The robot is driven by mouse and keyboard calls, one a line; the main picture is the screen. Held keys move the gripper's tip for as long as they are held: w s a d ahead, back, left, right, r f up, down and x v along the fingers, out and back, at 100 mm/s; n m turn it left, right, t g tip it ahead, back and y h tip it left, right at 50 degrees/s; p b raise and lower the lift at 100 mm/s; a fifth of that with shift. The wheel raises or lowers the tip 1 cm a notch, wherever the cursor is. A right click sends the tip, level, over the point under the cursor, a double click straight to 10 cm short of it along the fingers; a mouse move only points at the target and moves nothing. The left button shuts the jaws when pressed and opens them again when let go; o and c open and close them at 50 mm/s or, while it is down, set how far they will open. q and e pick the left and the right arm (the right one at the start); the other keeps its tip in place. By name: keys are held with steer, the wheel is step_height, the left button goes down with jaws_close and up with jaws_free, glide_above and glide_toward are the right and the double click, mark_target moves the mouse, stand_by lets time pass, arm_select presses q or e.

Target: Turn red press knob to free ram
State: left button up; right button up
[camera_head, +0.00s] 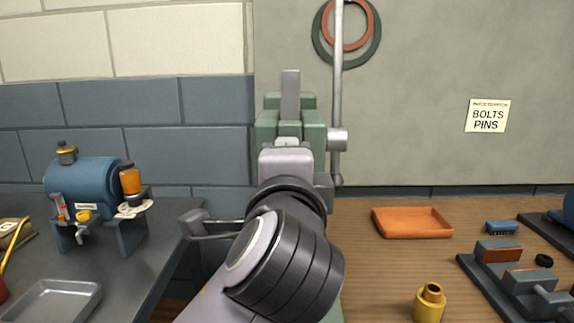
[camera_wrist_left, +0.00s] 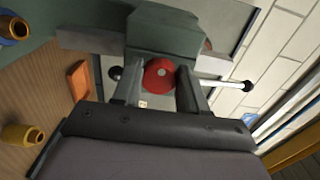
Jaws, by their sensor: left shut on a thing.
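The green press (camera_head: 265,130) stands at the middle of the head view, with a grey upright bar (camera_head: 290,95) on top. A long grey lever (camera_head: 338,90) rises along its right side. In the left wrist view the round red knob (camera_wrist_left: 158,70) sits against the green press body (camera_wrist_left: 160,35). My left gripper (camera_wrist_left: 158,85) is shut on the knob, one finger on each side. In the head view my left arm hides the knob, the gripper fingers and the lower press. My right gripper is in neither view.
A blue tank machine (camera_head: 85,185) and a metal tray (camera_head: 55,302) are on the dark bench at left. On the wooden bench are an orange tray (camera_head: 411,223), a brass fitting (camera_head: 430,303), a blue brush (camera_head: 502,228) and a dark fixture (camera_head: 497,290). Some wood between them is bare.

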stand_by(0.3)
arm_select(q)
steer(key=o, duration=1)
steer(key=shift+o, duration=0.2)
steer(key=s+b, duration=0.1)
steer(key=s, duration=0.6)
steer(key=shift+s, duration=0.15)
